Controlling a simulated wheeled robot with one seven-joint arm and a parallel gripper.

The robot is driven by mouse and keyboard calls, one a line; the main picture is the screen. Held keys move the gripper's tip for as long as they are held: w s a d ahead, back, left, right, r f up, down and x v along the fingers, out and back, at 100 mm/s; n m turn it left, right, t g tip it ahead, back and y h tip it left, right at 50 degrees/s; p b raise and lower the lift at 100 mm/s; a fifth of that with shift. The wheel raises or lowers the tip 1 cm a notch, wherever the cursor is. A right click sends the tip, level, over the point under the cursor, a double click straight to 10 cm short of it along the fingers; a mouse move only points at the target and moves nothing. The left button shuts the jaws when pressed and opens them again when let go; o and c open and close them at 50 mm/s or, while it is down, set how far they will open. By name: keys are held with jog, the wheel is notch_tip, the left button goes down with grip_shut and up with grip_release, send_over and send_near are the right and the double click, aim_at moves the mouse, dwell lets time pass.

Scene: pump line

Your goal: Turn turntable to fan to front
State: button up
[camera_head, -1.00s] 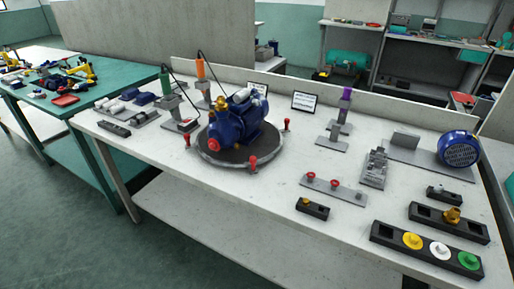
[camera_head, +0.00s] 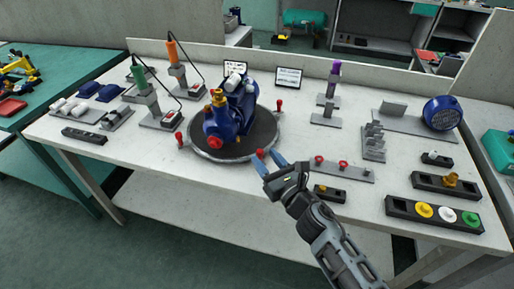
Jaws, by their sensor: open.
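The round grey turntable (camera_head: 208,156) with a dark top lies on the white bench. A blue pump unit (camera_head: 238,113) with a brass fitting stands on it. Its red port (camera_head: 215,143) faces the front left, and its motor end points to the back right. Red upright handles stand around the rim, one at the left (camera_head: 179,138) and one at the back right (camera_head: 280,104). My gripper (camera_head: 269,158) is open at the front right rim. A red spot shows by its blue fingers, likely the front handle, mostly hidden; contact cannot be told.
A plate with red knobs (camera_head: 343,165) and a small black block (camera_head: 329,193) lie right of my gripper. A black tray with coloured buttons (camera_head: 434,215) is at the front right. Green (camera_head: 138,75) and orange (camera_head: 172,50) tools stand at the left. The blue round fan-like part (camera_head: 441,113) is far right.

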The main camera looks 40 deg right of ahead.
aim_at(262, 154)
jog(key=shift+w+d, duration=0.15)
jog(key=shift+w, duration=0.85)
jog(key=shift+w+d, duration=0.15)
jog(key=shift+w, duration=0.85)
grip_shut()
